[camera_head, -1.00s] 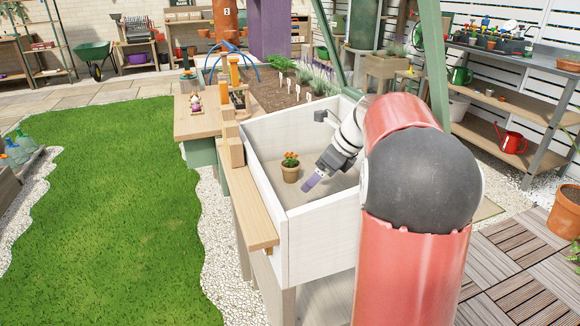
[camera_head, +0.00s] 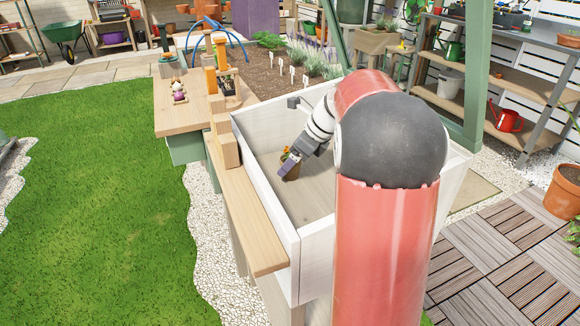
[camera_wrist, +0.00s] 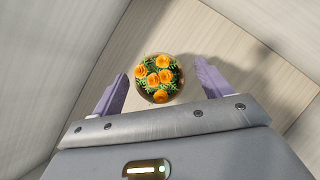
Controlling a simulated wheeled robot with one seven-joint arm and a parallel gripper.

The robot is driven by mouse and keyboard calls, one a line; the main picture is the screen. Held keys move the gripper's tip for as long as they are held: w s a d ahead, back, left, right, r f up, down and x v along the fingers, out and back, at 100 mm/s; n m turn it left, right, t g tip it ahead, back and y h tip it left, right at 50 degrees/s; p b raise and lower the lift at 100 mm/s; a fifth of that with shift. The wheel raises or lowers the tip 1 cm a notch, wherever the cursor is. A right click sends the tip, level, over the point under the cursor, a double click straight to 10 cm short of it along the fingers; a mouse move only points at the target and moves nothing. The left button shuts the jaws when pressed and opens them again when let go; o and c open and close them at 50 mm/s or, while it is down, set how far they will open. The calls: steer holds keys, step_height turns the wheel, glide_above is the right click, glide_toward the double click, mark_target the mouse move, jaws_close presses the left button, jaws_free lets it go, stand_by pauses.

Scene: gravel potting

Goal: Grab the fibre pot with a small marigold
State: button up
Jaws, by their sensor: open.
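The fibre pot with the small marigold (camera_wrist: 158,79) shows from above in the wrist view, with orange blooms and green leaves inside a round brown rim. It stands on the floor of the white wooden box. My gripper (camera_wrist: 159,91) is open, with one purple finger left of the pot and one right of it. The pot lies between the fingers' lines, a little beyond their tips, with gaps at both sides. In the head view my gripper (camera_head: 290,168) hides most of the pot, and only a bit of the marigold (camera_head: 286,153) shows beside it.
The white box (camera_head: 270,205) has high walls around the pot. A wooden ledge (camera_head: 250,225) with stacked blocks runs along its left side. A soil bed (camera_head: 262,75) with white labels lies behind. The box floor around the pot is bare.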

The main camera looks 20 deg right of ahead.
steer(key=shift+x, duration=1.6)
steer(key=shift+c, duration=0.3)
steer(key=c, duration=1)
steer(key=shift+r, duration=0.1)
